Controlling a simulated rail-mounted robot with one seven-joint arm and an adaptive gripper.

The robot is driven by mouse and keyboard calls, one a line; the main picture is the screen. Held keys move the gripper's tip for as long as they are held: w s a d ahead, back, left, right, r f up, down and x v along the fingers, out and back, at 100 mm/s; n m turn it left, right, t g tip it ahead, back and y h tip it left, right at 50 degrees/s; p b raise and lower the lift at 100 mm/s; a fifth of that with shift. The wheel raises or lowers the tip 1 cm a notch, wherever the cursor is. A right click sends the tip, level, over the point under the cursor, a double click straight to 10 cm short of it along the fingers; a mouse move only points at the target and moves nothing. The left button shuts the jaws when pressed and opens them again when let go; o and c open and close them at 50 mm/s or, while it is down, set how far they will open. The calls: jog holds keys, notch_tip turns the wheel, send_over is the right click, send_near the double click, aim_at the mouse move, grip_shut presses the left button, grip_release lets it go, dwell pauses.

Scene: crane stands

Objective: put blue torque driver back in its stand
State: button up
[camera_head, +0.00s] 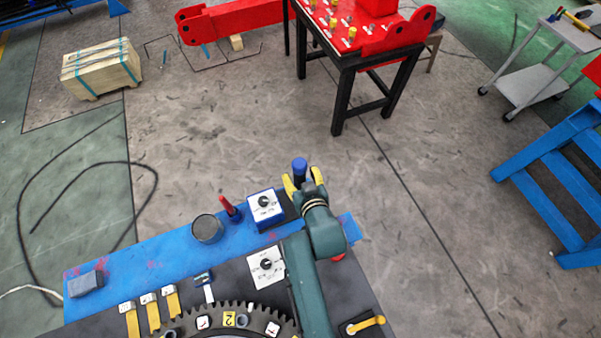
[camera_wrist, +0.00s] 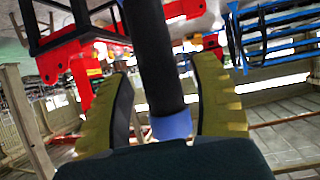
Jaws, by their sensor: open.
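The blue torque driver (camera_head: 300,165) shows its blue end above the yellow fingers of my gripper (camera_head: 302,180) in the head view, at the far edge of the blue bench. In the wrist view its dark shaft (camera_wrist: 152,55) and a blue band (camera_wrist: 172,127) pass between the two fingers of my gripper (camera_wrist: 163,75). The fingers are open, with a visible gap on each side of the shaft near the band. The driver's lower end is hidden in the head view. I cannot make out its stand for certain; a dark block (camera_head: 288,207) shows just below the fingers.
A white-faced dial box (camera_head: 265,208), a red upright tool (camera_head: 229,208) and a grey round cup (camera_head: 207,228) stand left of my gripper. A second dial plate (camera_head: 266,266) and a toothed ring (camera_head: 230,318) lie nearer. Open floor lies beyond the bench.

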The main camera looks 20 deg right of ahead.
jog(key=shift+s+r+p, duration=0.25)
jog(key=shift+r+p, duration=0.25)
jog(key=shift+p, duration=0.05)
jog(key=p+v, duration=0.3)
jog(key=shift+s+r, duration=0.2)
jog(key=shift+s, duration=0.15)
jog(key=shift+s+a+p, duration=0.1)
jog(key=shift+s+p, duration=0.1)
jog(key=shift+p, duration=0.1)
jog(key=v, duration=1.2)
jog(key=shift+s+f, duration=0.1)
jog(key=shift+f, duration=0.05)
